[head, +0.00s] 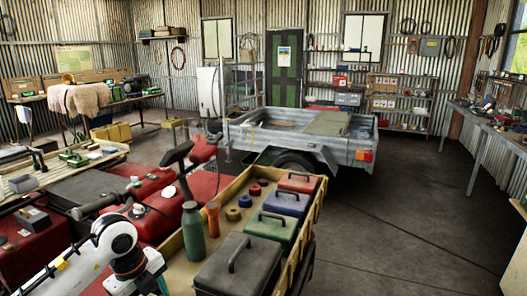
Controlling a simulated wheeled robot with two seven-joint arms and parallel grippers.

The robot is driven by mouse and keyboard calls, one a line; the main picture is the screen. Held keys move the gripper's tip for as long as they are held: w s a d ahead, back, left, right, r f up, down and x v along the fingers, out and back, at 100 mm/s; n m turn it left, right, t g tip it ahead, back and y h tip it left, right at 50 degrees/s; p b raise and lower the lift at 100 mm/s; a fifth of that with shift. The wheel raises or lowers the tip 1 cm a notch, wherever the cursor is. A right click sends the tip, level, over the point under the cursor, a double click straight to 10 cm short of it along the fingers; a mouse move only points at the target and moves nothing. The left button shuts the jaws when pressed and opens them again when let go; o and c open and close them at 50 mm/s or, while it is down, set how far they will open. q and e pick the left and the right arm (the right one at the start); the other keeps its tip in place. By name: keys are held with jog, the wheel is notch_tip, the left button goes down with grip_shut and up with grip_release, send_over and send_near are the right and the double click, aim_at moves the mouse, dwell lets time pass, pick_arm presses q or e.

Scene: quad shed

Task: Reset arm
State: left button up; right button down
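My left arm (92,252) comes in from the lower left, white with black joints. It bends down near the bottom edge, beside the wooden tray, and its gripper does not show. My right gripper is not in view. The wooden tray (311,218) holds a dark toolbox (225,270) in front. Small green (270,229), blue (286,203) and red (299,182) cases stand in a row behind it. A green bottle (192,232) and an orange bottle (213,218) stand upright at the left of the tray.
A metal trailer (330,153) stands behind the tray. Workbenches line the left and right walls (487,122). The dark floor (410,215) at right is clear.

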pick_arm(q)
jog(key=s+d+m+h, duration=0.3)
jog(key=d+h, duration=0.3)
jog(key=d, duration=0.6)
jog(key=s+d+r+n+t+h, duration=0.25)
jog(key=d+r+t+h, duration=0.25)
jog(key=d+r+h, duration=0.6)
jog(key=w+a+r+n+t+y, duration=0.1)
jog(key=w+a+n+t+y, duration=0.2)
jog(key=a+n+t+y, duration=0.75)
jog(key=s+a+f+n+g+y, duration=0.1)
jog(key=s+a+f+n+y, duration=0.1)
jog(key=a+f+n+y, duration=0.4)
jog(key=s+a+f+n+y, duration=0.2)
jog(key=a+f+n+y, duration=0.1)
jog(key=f+n, duration=0.45)
jog(key=s+f+g+h, duration=0.1)
jog(key=s+f+g, duration=0.55)
jog(key=s, duration=0.35)
jog(key=s+f+g, duration=0.6)
jog(key=s+f, duration=0.2)
jog(key=s, duration=0.2)
notch_tip(320, 180, down, 24)
jog(key=m, duration=0.1)
jog(key=s+a+f+g, duration=0.2)
jog(key=s+f, duration=1.5)
jog(key=f, duration=0.1)
jog(key=shift+s+a, duration=0.25)
jog(key=shift+a, duration=0.1)
